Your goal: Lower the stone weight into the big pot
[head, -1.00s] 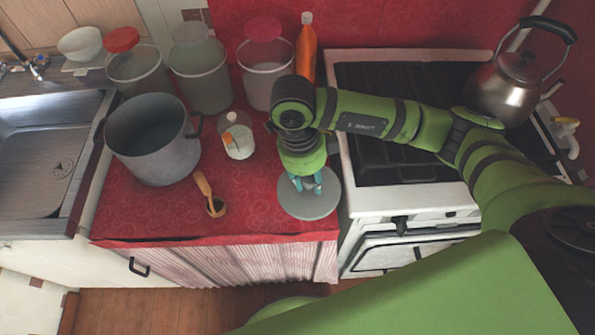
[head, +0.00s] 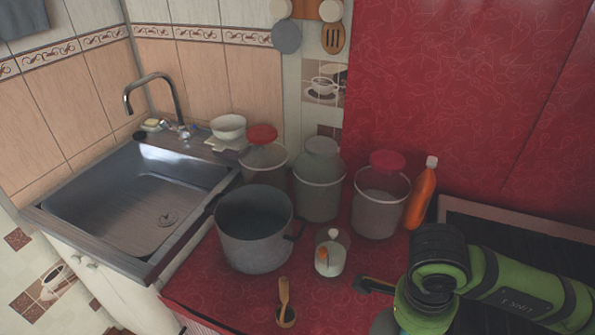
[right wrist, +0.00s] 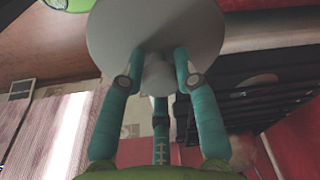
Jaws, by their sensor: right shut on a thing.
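The big pot (head: 252,246) is a grey metal pot with dark side handles, standing upright on the red counter beside the sink. Its open mouth faces up and I see nothing in it. The stone weight (right wrist: 150,28) is a pale grey disc with a knob. My right gripper (right wrist: 156,78) is shut on this knob, with fingers around it in the right wrist view. In the head view only a grey bit of the weight (head: 384,322) shows at the bottom edge, right of the pot and apart from it; my arm hides the rest. My left gripper is in neither view.
Behind the pot stand several lidded buckets (head: 318,190) and an orange bottle (head: 421,195). The sink (head: 140,200) is left; the stove (head: 520,222) is right.

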